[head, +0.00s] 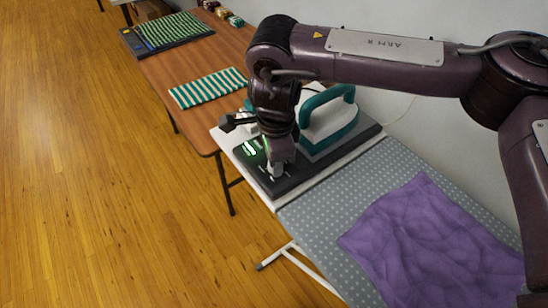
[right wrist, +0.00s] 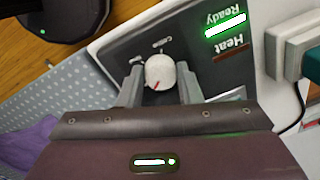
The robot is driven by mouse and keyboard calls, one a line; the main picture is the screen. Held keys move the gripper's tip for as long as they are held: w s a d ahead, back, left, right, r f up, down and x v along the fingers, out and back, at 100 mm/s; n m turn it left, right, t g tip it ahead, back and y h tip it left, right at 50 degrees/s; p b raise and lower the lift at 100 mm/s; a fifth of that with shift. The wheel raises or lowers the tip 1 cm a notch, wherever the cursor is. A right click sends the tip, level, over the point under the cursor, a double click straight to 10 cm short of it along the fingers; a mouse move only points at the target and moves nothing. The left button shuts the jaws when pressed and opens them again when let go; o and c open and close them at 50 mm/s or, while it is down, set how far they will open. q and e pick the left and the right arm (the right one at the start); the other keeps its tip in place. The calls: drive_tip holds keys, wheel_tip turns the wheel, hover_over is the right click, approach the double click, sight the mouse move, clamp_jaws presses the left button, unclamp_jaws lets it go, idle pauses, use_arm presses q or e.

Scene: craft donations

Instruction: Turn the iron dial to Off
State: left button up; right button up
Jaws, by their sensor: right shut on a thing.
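The iron dial (right wrist: 160,72) is a round white knob with a red mark, on a dark panel (right wrist: 125,45). In the right wrist view the red mark is at the lower part of the knob, towards the lower left. Small labels stand above and left of the knob; one seems to read Cotton, the other is too small to read. My right gripper (right wrist: 160,84) has a finger on each side of the knob and is shut on it. In the head view the right gripper (head: 276,170) points down at the panel and hides most of the dial. My left gripper is out of view.
The teal and white iron (head: 331,122) stands on the dark base behind my gripper. A lit green Ready sign (right wrist: 225,27) and a Heat label are beside the dial. Purple cloth (head: 425,235) lies on the dotted board (head: 310,215); a striped cloth (head: 208,88) lies on the wooden table.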

drive_tip(key=n, duration=0.5)
drive_tip(key=shift+r+n, duration=0.1)
drive_tip(key=shift+n, duration=0.2)
drive_tip(key=n, duration=0.5)
drive_tip(key=shift+w+d+b, duration=0.1)
drive_tip(key=shift+d+b, duration=0.05)
drive_tip(key=shift+b, duration=0.25)
drive_tip(key=shift+n+y, duration=0.3)
drive_tip(key=o, duration=1)
drive_tip(key=shift+c, duration=0.2)
drive_tip(key=r, duration=0.7)
drive_tip(key=shift+d+r, duration=0.2)
drive_tip(key=shift+r, duration=0.15)
